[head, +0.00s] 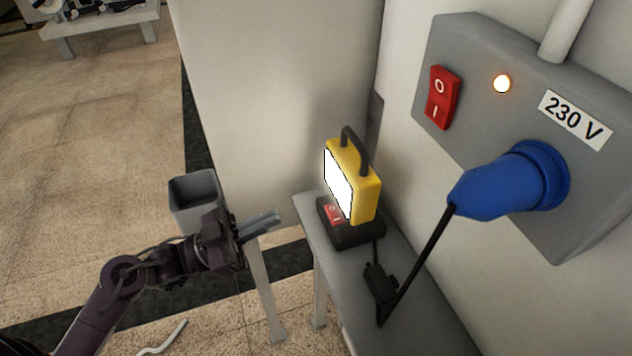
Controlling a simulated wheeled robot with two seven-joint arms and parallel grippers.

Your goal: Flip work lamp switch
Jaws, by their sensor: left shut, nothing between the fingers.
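The yellow work lamp (366,190) stands upright on its black base on a narrow grey bench. Its front panel (339,183) is bright white, so it is lit. Its red rocker switch (333,213) sits on the front of the base, marked in white. My left gripper (276,221) is shut and empty, to the left of the lamp, with its fingers pointing right towards the switch and apart from it. My right gripper is not in view.
A grey wall box (470,50) carries a red switch (442,97), a glowing indicator (502,84) and a blue plug (505,185). A black cable runs from the plug over the bench (400,262). A grey bin (193,196) is behind my left gripper.

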